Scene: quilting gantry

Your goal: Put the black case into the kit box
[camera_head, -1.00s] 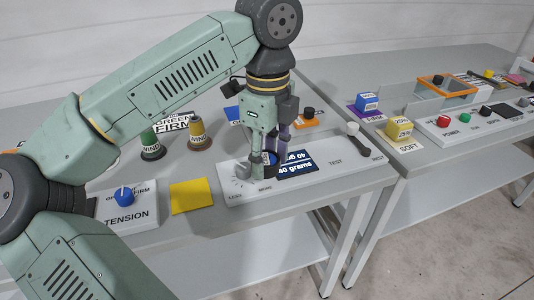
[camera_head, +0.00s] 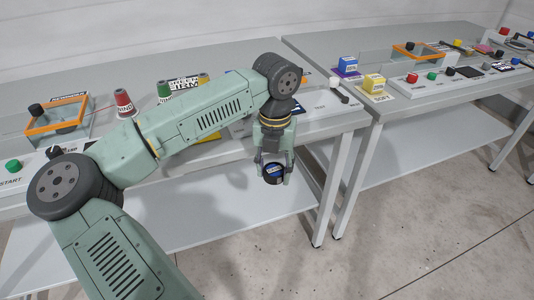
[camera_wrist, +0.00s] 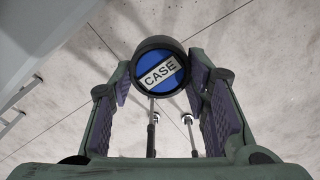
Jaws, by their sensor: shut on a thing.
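The black case (camera_head: 273,174) is a small round black thing with a blue top and a white label. The label reads "CASE" in the wrist view, where the case (camera_wrist: 160,76) sits between the fingertips. My gripper (camera_head: 274,178) is shut on it and points down. It holds the case in front of the table's front edge, above the lower shelf and floor. The gripper fingers also show in the wrist view (camera_wrist: 163,92), one on each side of the case. I cannot make out a kit box in these frames.
The right table (camera_head: 340,42) holds a yellow block (camera_head: 374,83), a blue block (camera_head: 347,65) and a button panel. Floor in front is clear.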

